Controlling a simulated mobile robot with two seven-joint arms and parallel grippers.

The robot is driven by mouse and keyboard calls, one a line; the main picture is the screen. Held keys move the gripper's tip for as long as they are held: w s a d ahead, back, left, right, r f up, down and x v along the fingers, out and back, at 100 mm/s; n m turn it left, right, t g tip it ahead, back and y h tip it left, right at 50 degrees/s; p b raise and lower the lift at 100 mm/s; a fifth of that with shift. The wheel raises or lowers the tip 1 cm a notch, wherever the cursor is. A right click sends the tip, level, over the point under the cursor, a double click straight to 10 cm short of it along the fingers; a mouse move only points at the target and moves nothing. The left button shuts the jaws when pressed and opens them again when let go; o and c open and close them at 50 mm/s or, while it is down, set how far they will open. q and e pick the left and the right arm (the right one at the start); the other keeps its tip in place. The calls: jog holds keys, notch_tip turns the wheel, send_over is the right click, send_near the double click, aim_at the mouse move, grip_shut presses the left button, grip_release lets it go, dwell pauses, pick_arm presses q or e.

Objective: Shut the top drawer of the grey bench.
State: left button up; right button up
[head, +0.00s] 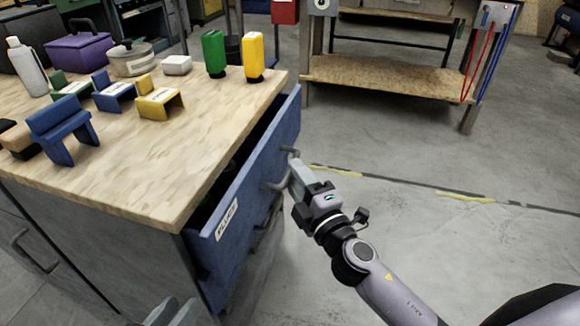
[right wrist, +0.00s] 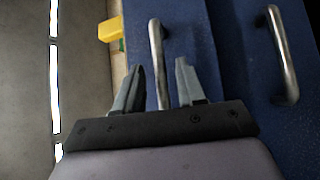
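The top drawer (head: 240,205) of the grey bench (head: 120,245) has a blue front with a white label and stands pulled out, with a dark gap behind its front. Its grey bar handle (head: 270,184) also shows in the right wrist view (right wrist: 155,45). My right gripper (head: 296,172) is at this handle. In the right wrist view its fingers (right wrist: 159,85) are apart, with the handle bar between them and gaps on both sides. My left gripper (head: 175,312) shows only as grey fingertips at the bottom edge, in front of the bench; its opening is unclear.
A second handle (right wrist: 283,55) sits on the blue front below. Concrete floor (head: 400,150) is free to the right. A wooden-shelved workbench (head: 385,78) stands behind.

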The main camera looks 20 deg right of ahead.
aim_at(271, 166)
pick_arm(q)
jog(key=shift+w, duration=0.1)
pick_arm(e)
jog(key=shift+x, duration=1.5)
pick_arm(q)
jog(key=shift+f, duration=0.1)
pick_arm(e)
grip_shut()
